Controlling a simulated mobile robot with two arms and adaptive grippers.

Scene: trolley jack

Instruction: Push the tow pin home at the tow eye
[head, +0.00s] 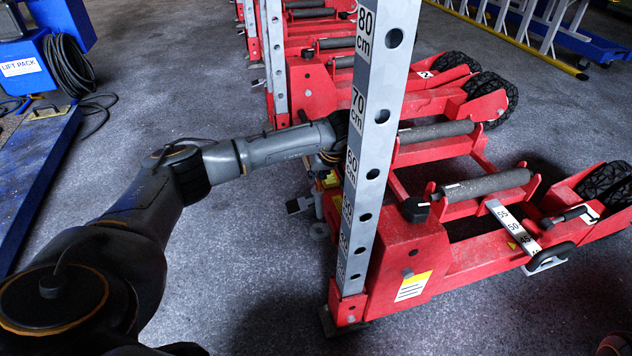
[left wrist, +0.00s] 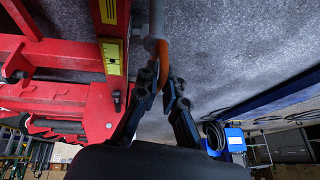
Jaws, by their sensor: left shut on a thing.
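My left arm reaches in from the left in the head view, and my left gripper (head: 330,158) is beside the red jack, partly hidden behind the upright grey scale post. In the left wrist view the two dark fingers of my left gripper (left wrist: 162,95) are closed around an orange piece (left wrist: 164,62), which looks like the tow pin's grip. The orange piece lies against a grey cylinder (left wrist: 154,22) beside the red frame (left wrist: 60,55). The tow eye cannot be made out clearly, nor how deep the pin sits. My right gripper is not in view.
The grey scale post (head: 376,110) rises close to my left gripper. Red jack frames with black rollers (head: 484,186) and wheels (head: 605,183) fill the right side. A blue lift pack (head: 22,68) and platform (head: 38,145) stand at left. Floor between is clear.

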